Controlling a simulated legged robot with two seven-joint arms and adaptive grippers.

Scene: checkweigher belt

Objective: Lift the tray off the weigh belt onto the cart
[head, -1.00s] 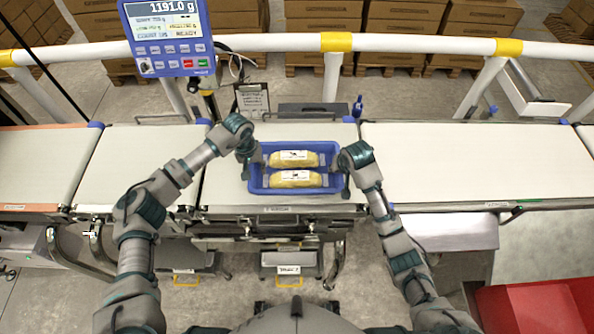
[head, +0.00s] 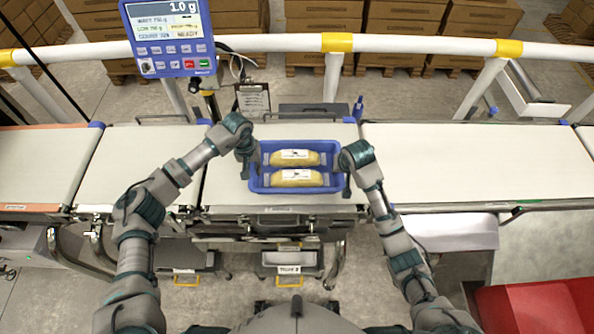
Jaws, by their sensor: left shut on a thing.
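The blue tray (head: 296,189) holds two yellow packs with white labels, (head: 295,158) at the back and one in front. It looks level over the weigh belt (head: 222,187), and the display reads 1.0 g, so it seems to be just off the belt. My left gripper (head: 249,170) is shut on the tray's left end. My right gripper (head: 346,182) is at the tray's right end; its fingers are too hidden to tell their state. I cannot make out a cart for certain.
A blue scale display (head: 170,50) stands at back left, near a white rail (head: 420,44) with yellow bands. Another belt (head: 470,165) extends right. A red bin-like object (head: 540,305) is at lower right. Stacked boxes (head: 405,20) stand behind the rail.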

